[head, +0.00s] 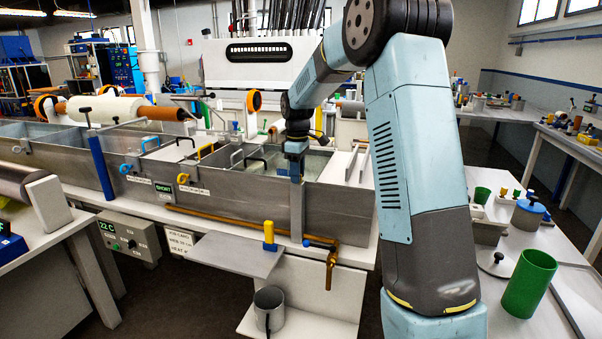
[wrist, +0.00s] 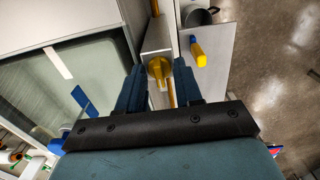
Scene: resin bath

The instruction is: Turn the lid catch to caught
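A yellow knob (wrist: 159,68), which looks like the lid catch, sits on a narrow grey block (wrist: 158,36) at the tank's edge in the wrist view. My gripper (wrist: 158,66) is open, with one dark blue finger on each side of the knob. Gaps show between the knob and the fingers, and I cannot tell its exact turn. In the head view my gripper (head: 294,168) points down at the right part of the steel tank (head: 240,205). The knob is hidden there.
A yellow-and-blue handle (head: 269,236) stands on a small shelf in front of the tank. A brass pipe (head: 240,225) runs along the tank front to a tap. A grey mug (head: 269,310) sits lower. A green cup (head: 528,283) stands at right.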

